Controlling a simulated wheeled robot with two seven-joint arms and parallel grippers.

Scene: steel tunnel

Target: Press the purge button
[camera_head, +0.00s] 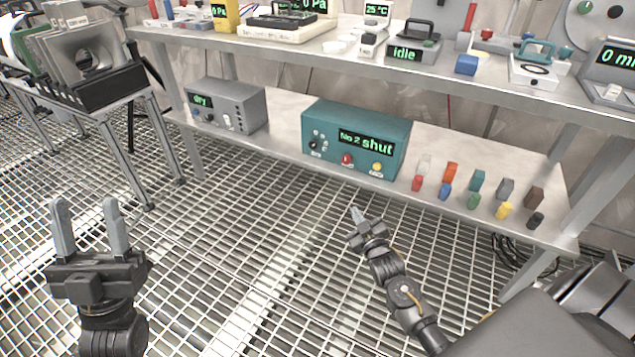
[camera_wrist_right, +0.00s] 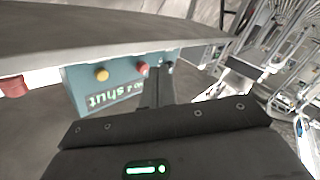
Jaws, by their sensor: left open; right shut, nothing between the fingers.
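A teal control box (camera_head: 356,139) stands on the lower shelf, its display reading "No 2 shut" or similar. Its front has a red button (camera_head: 347,159), a yellow button (camera_head: 377,167) and small dark knobs at the left. The labels are too small to read, so I cannot tell which is the purge button. My right gripper (camera_head: 356,213) is shut and empty, below and in front of the box, apart from it. The right wrist view shows the box (camera_wrist_right: 118,84) upside down, with the yellow button (camera_wrist_right: 102,75) and red button (camera_wrist_right: 142,69). My left gripper (camera_head: 86,212) is open and empty, far left.
A grey box (camera_head: 227,104) reading "dry" stands left on the lower shelf. Several small coloured blocks (camera_head: 474,201) stand right of the teal box. Open grating floor (camera_head: 255,240) lies between my grippers.

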